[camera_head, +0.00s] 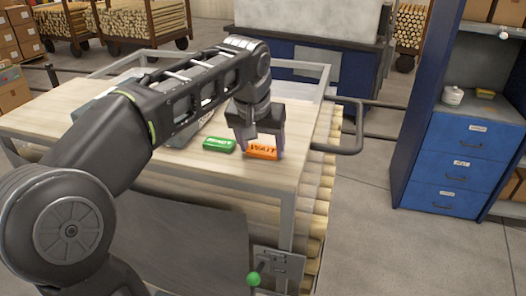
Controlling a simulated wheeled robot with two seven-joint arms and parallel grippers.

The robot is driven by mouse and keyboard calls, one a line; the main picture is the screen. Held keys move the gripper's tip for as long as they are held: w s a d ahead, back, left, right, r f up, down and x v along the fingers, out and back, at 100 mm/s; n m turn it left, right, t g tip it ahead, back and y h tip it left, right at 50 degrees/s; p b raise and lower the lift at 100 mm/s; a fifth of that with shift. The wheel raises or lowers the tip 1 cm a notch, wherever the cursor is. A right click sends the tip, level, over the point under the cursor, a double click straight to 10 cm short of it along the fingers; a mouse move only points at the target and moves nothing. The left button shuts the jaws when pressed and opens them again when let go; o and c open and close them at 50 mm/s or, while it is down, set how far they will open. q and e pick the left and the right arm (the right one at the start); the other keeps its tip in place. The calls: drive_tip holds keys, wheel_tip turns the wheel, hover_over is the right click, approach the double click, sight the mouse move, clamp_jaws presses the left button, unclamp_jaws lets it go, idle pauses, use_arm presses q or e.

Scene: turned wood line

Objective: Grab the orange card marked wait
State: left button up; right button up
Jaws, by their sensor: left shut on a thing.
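The orange card marked WAIT (262,153) is near the right front corner of the wooden table (190,168). My left gripper (261,152) reaches down over it from above, its jaws shut on the card. The lettering on the card's front faces me. A green card (219,145) lies on the table just left of the orange card; its text is too small to read. My right gripper is not in view.
A grey machine part on the table is partly hidden behind my left arm. A metal rail (350,140) and stacked wooden rods (316,210) are at the table's right side. A green-knobbed lever (253,279) is below the front edge. A blue drawer cabinet (462,160) stands at right, across open floor.

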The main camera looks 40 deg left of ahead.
sight(262, 151)
use_arm(q)
drive_tip(key=c, duration=0.4)
wheel_tip(262, 151, up, 5)
drive_tip(key=shift+r, duration=0.1)
wheel_tip(262, 151, up, 5)
drive_tip(key=p, duration=0.3)
idle(0.5)
